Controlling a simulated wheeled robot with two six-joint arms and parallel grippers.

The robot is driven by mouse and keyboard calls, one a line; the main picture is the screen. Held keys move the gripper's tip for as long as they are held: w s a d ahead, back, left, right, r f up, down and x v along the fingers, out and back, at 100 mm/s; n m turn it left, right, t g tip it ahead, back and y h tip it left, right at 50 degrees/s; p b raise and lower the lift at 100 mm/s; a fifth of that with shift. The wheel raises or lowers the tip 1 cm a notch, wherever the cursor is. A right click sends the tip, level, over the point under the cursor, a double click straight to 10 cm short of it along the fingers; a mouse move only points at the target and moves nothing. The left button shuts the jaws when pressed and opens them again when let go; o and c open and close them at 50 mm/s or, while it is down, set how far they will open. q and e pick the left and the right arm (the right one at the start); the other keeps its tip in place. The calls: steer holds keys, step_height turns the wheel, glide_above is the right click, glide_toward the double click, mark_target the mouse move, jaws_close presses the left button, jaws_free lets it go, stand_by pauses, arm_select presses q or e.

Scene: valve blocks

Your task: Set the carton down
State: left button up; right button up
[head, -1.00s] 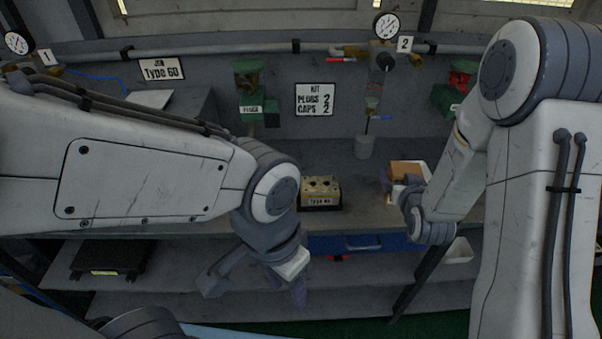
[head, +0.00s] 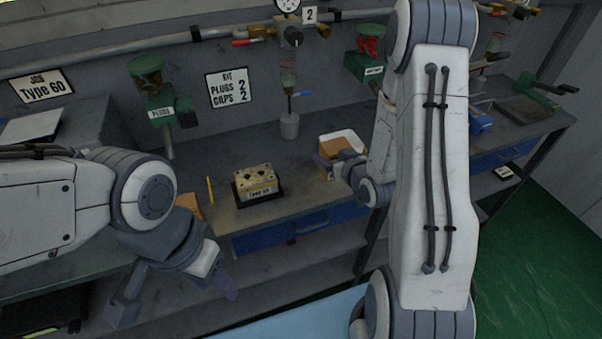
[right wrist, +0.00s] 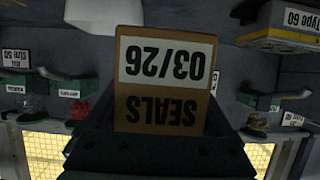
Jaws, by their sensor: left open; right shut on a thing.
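The carton (right wrist: 163,85) is brown, with a white label reading "03/26" above the word "SEALS", upside down in the right wrist view. My right gripper (right wrist: 155,135) is shut on it. In the head view the carton (head: 329,152) is partly hidden by my right gripper (head: 336,164), over the right part of the grey bench (head: 300,172). I cannot tell whether its underside touches anything. A white tray (head: 349,136) shows just behind it, also in the right wrist view (right wrist: 100,14). My left gripper (head: 222,281) is open and empty, in front of the bench's edge.
A valve block marked "Type 60" (head: 257,183) sits left of the carton. A grey cylinder (head: 289,126) stands behind. A yellow stick (head: 210,190) and an orange-brown thing (head: 187,206) lie near my left arm. Bare bench shows between the block and carton.

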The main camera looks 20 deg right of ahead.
steer(key=w+a+f+b, duration=0.1)
steer(key=w, duration=0.1)
steer(key=w+a+f+b, duration=0.3)
steer(key=w+f+b, duration=0.1)
steer(key=w, duration=0.1)
steer(key=shift+w+a, duration=0.1)
steer(key=shift+a, duration=0.25)
step_height(320, 180, down, 4)
steer(key=shift+r, duration=0.1)
steer(key=shift+p, duration=0.3)
arm_select(q)
step_height(320, 180, down, 6)
arm_select(e)
steer(key=shift+f, duration=0.2)
steer(key=shift+f, duration=0.15)
steer(key=o, duration=1.4)
arm_select(q)
steer(key=shift+s+f, duration=0.1)
steer(key=shift+f, duration=0.05)
